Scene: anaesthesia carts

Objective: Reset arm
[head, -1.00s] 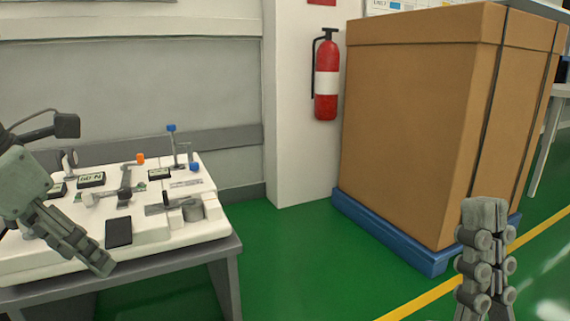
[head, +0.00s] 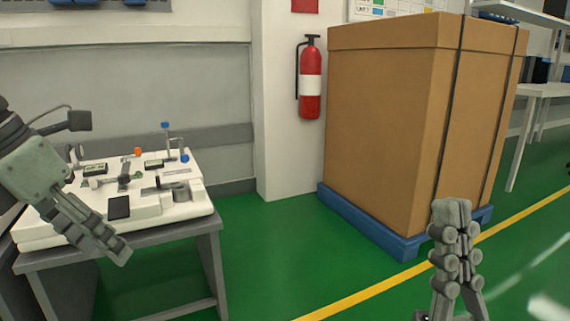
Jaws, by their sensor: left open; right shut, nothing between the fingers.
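My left gripper (head: 112,250) comes in from the left and hangs in front of the grey table, over its front edge in the picture. It is open and empty. My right gripper (head: 452,208) stands at the lower right with its fingertips pointing up, in front of the blue pallet and green floor. It is shut with nothing in it. Neither gripper visibly holds anything.
A white board with small fittings (head: 190,207) lies on a grey table (head: 165,245) at left. A large cardboard box (head: 375,130) stands on a blue pallet (head: 365,228). A fire extinguisher (head: 310,85) hangs on the pillar. Green floor between is clear.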

